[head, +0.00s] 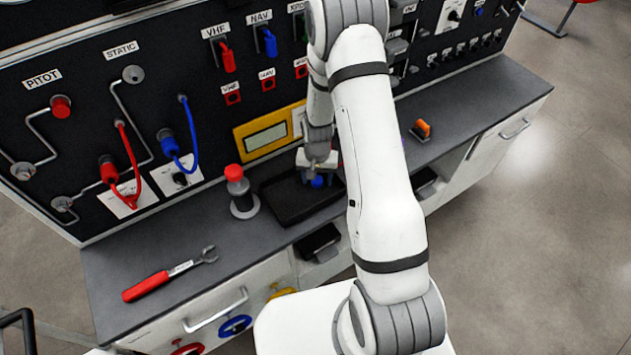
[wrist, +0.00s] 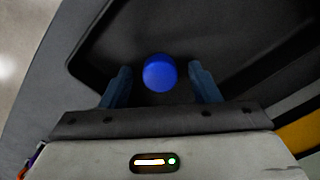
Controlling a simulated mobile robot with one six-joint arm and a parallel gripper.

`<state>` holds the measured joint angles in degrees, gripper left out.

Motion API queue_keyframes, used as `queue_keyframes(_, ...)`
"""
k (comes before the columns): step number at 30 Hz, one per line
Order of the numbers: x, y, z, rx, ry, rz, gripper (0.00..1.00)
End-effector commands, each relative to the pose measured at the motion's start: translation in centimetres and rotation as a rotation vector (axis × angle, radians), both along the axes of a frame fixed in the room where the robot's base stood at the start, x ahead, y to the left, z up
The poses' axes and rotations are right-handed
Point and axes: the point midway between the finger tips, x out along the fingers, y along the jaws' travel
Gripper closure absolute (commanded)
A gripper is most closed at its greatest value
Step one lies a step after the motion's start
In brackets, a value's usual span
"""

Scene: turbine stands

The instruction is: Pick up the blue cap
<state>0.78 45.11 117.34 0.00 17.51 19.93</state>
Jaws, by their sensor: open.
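The blue cap (wrist: 160,72) is a round blue piece in the black tray (wrist: 120,35). In the wrist view it shows between the two fingers of my gripper (wrist: 161,80), a little toward the tips. The fingers are open, with a gap on each side of the cap. In the head view the cap (head: 317,181) is a small blue spot under my gripper (head: 318,172), partly hidden by it. The tray (head: 284,203) lies on the grey bench, its right part hidden by my arm.
A red-topped cylinder (head: 238,187) on a round base stands left of the tray. A red-handled wrench (head: 165,277) lies at the bench's front left. An orange piece (head: 421,129) sits to the right. The panel with a yellow meter (head: 263,137) rises behind the tray.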

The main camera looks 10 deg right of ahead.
Motion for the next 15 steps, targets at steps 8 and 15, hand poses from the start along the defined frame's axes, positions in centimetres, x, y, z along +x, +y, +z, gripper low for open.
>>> queue_keyframes(8,-0.02,0.04,0.02,0.0,0.0,0.001,0.63)
queue_keyframes(15,-0.02,0.06,0.03,0.0,0.001,0.001,0.83)
